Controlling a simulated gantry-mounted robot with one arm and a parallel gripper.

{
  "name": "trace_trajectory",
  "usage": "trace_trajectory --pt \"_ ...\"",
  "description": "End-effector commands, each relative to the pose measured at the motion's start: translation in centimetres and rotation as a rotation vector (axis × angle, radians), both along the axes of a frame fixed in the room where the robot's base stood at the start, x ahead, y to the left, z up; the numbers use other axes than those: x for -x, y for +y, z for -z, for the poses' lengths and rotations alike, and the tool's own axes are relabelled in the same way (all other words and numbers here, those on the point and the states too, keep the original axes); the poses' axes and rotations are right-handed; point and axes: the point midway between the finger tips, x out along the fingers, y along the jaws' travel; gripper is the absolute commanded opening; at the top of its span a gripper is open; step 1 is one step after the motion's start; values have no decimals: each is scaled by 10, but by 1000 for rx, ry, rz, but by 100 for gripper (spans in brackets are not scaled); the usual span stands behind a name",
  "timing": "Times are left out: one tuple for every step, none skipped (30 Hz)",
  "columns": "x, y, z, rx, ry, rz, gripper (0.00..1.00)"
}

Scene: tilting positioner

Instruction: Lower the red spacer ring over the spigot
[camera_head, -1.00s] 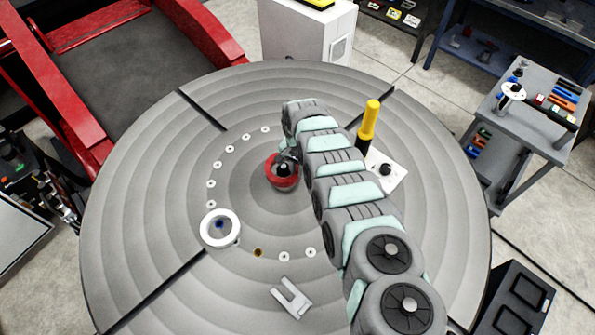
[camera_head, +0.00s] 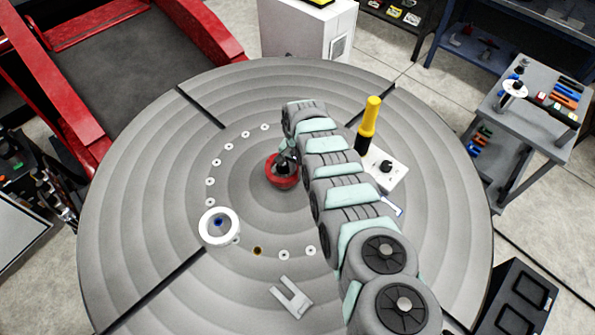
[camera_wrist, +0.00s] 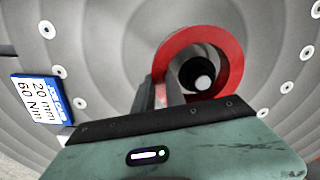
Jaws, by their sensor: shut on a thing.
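The red spacer ring (camera_head: 284,184) is over the middle of the round grey table. My gripper (camera_wrist: 158,92) is shut on the left part of the ring's wall in the wrist view. The ring (camera_wrist: 230,52) faces the wrist camera, and the dark spigot (camera_wrist: 201,80) with its pale round top shows through its opening. The spigot sits toward the lower part of the opening there, not centred. In the head view my gripper (camera_head: 288,153) is small and partly hidden by the arm. I cannot tell how far the ring is down the spigot.
A white ring-shaped part (camera_head: 205,226) and a grey forked part (camera_head: 291,297) are on the grey table (camera_head: 150,150). A yellow-handled tool (camera_head: 368,120) stands near a white knob box (camera_head: 394,178), right of my arm. A blue-edged label (camera_wrist: 38,98) shows at left.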

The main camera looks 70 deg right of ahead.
Motion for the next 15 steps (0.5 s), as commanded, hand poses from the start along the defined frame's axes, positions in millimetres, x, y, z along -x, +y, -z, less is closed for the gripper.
trace_trajectory --pt "-1 -1 1 3 -3 -1 0" --pt "-2 -1 2 3 -3 -1 0" --pt "-2 -1 4 3 -3 -1 0" --pt "-2 -1 4 3 -3 -1 0" --pt "-2 -1 6 3 -3 -1 0" --pt "-2 -1 7 3 -2 -1 0" --pt "-2 -1 8 3 -2 -1 0" --pt "-2 -1 9 3 -2 -1 0" --pt "-1 -1 10 3 -2 -1 0" --pt "-1 -1 11 3 -2 0 0" --pt "-1 -1 12 3 -2 0 0" --pt "-1 -1 14 3 -2 0 0" --pt "-1 -1 15 3 -2 1 0" --pt "-1 -1 16 3 -2 1 0" --pt "-1 -1 17 3 -2 1 0"
